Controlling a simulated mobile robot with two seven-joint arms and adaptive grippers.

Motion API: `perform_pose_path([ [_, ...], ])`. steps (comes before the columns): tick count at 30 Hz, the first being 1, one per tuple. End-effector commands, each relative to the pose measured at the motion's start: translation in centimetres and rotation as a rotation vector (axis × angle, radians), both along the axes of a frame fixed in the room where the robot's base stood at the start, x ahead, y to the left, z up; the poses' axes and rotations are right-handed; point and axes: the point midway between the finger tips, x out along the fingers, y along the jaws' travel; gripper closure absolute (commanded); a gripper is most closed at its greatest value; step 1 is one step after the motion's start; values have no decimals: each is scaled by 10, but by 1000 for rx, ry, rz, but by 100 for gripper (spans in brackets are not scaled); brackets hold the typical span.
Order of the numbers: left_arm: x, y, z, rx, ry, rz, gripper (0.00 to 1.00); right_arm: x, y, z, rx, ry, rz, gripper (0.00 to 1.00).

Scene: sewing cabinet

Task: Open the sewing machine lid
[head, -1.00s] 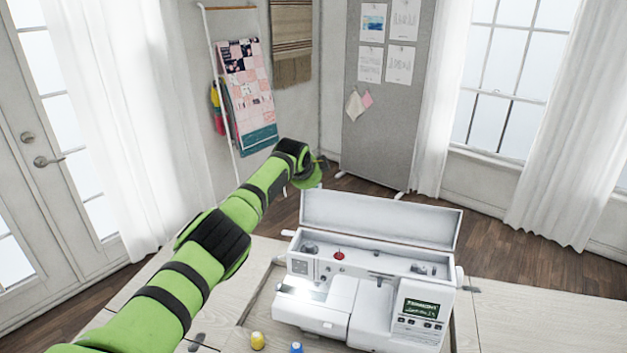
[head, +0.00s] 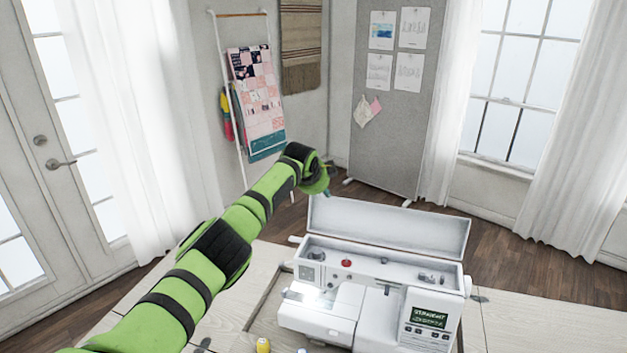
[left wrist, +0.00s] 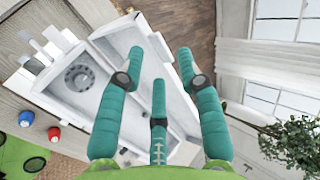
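The white sewing machine (head: 325,310) stands on the table with its lid (head: 390,228) raised, tilted up along the back edge. The top compartment is exposed, with a red spool (head: 346,263) inside. My left gripper (head: 331,170) is behind the lid's upper left corner, and my wrist partly hides it in the head view. In the left wrist view, the fingers of my left gripper (left wrist: 160,62) are spread open around empty space, with the white lid (left wrist: 180,108) beneath them. I cannot tell whether a finger touches the lid. My right gripper is in neither view.
A yellow spool (head: 263,345) stands on the table (head: 225,310) in front of the machine. Blue (left wrist: 26,118) and red (left wrist: 54,134) spools show in the left wrist view. A grey pinboard (head: 385,150) and a quilt rack (head: 240,120) stand behind, with open floor between.

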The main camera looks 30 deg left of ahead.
Motion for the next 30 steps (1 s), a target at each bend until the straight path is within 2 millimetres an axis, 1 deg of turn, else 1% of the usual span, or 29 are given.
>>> perform_pose_path([
  [7, -18, -3, 17, 6, -2, -1, 64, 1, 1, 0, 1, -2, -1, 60],
  [21, -64, -15, 66, 3, -1, 0, 64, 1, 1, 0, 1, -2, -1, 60],
  [25, -73, -17, 74, 3, 1, 0, 64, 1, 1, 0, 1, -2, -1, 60],
  [30, -76, -18, 78, 2, 0, 1, 64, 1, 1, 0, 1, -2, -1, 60],
])
